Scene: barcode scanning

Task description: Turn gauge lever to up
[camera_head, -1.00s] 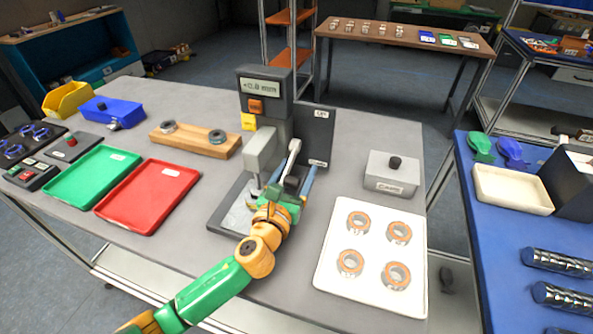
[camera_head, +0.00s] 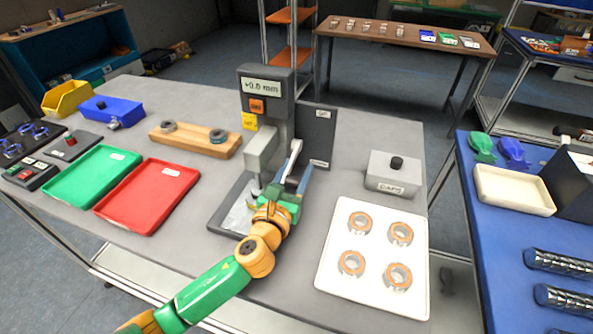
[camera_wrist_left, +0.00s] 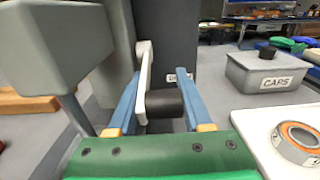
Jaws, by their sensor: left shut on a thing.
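The grey gauge (camera_head: 280,120) stands on the table with a lit display on its head. Its white lever (camera_head: 292,158) slants upward at its right side; in the left wrist view the lever (camera_wrist_left: 145,75) carries a black knob (camera_wrist_left: 165,102). A dark panel (camera_head: 316,138) behind it has a small label near its top and another near its bottom. My left gripper (camera_head: 296,177) is at the lever, its blue fingers on both sides of the knob and shut on it. The fingers partly hide the lever's lower part. My right gripper is not in view.
A grey CAPS box (camera_head: 393,172) and a white tray (camera_head: 330,272) with several orange-ringed bearings stand at right. A wooden block (camera_head: 190,142) and red (camera_head: 128,215) and green (camera_head: 70,190) trays lie at left. The gauge's overhanging arm (camera_wrist_left: 60,45) is close to my left gripper.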

